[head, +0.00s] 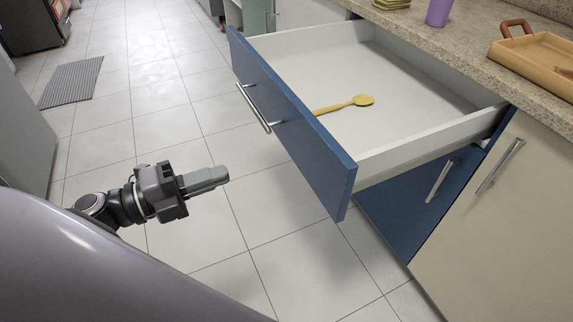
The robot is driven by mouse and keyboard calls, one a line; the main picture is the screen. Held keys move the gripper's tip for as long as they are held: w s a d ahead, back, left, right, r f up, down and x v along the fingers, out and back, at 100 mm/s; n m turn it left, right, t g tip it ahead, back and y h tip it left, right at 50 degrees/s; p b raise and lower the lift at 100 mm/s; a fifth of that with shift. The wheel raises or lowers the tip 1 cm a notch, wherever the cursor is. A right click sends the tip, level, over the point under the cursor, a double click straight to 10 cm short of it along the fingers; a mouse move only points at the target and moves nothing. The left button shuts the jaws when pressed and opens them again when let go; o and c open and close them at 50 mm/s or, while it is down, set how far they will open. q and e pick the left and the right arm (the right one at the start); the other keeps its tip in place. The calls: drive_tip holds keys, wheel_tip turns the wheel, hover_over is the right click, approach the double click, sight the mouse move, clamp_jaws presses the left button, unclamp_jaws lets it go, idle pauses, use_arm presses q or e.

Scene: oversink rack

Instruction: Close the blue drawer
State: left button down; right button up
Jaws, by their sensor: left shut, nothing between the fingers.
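The blue drawer (285,117) is pulled far out from under the counter. Its blue front faces left and carries a long metal bar handle (258,107). The inside is white, and a yellow wooden spoon (347,104) lies in it. My left gripper (222,174) is shut and empty. It is to the left of the drawer front, below the handle in the picture, and apart from both. My right gripper is not in view.
A granite counter (465,45) runs above the drawer, with a wooden tray (535,62) and a purple cup (438,13) on it. A closed blue front and a cream cabinet (490,215) are below. Tiled floor with a grey mat (72,82) lies open at left.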

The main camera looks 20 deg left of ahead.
use_arm(q)
approach(302, 148)
drive_tip(key=x, duration=0.2)
drive_tip(key=p+x, duration=0.1)
drive_tip(key=x, duration=0.2)
drive_tip(key=shift+x, duration=0.85)
drive_tip(key=shift+f, duration=0.1)
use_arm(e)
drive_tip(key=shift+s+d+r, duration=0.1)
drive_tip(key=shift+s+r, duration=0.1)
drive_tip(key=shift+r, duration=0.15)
use_arm(q)
drive_tip(key=shift+w+d, duration=0.1)
drive_tip(key=shift+w, duration=0.05)
